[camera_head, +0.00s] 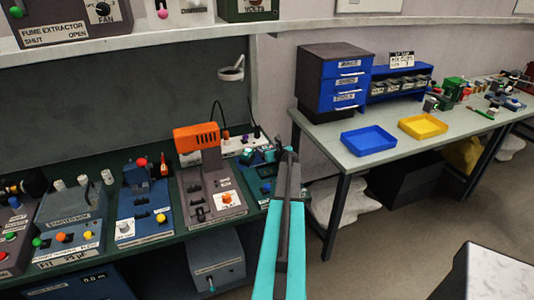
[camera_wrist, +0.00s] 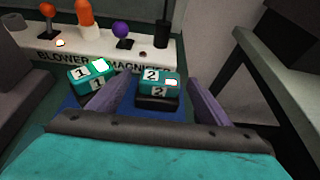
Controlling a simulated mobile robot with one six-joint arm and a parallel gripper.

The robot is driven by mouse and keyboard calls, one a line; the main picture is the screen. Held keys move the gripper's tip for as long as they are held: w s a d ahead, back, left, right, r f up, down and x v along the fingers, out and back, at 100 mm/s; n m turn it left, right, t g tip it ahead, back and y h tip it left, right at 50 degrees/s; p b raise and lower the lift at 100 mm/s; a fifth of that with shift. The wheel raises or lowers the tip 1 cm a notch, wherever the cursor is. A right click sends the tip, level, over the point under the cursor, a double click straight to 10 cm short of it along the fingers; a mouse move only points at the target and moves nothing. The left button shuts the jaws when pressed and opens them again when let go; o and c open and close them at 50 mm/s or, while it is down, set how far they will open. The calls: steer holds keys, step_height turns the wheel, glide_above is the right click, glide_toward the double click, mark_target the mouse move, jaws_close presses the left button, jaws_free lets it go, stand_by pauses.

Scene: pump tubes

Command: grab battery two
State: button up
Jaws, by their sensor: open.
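Battery two (camera_wrist: 157,91), a teal block with white "2" labels, sits on a dark base in the wrist view. It lies between the two fingers of my gripper (camera_wrist: 158,80), which are open and spread to its left and right. I see no finger closed on it. Battery one (camera_wrist: 88,79), a similar teal block marked "1", stands just left of the left finger. In the head view my gripper (camera_head: 287,157) reaches over the right end of the green bench, beside small teal shapes that are too small to read.
A white panel labelled "BLOWER" and "MAGNIFIER" (camera_wrist: 85,48) with knobs stands behind the batteries. An orange-topped device (camera_head: 197,138) stands left of my arm. A grey table (camera_head: 400,147) with blue and yellow trays is at the right.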

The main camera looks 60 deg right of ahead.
stand_by(0.4)
steer(key=c, duration=1.4)
steer(key=shift+r, duration=0.2)
steer(key=shift+r+b, duration=0.3)
steer(key=shift+r, duration=0.2)
steer(key=shift+r+b, duration=0.3)
steer(key=shift+r, duration=0.65)
steer(key=s+a+r+b, duration=0.1)
steer(key=s+b, duration=0.1)
steer(key=s, duration=0.6)
steer(key=s+a+b, duration=0.1)
steer(key=s+b, duration=0.1)
steer(key=s, duration=0.6)
steer(key=shift+a+r+b, duration=0.25)
steer(key=shift+r+b, duration=0.05)
steer(key=shift+r, duration=0.05)
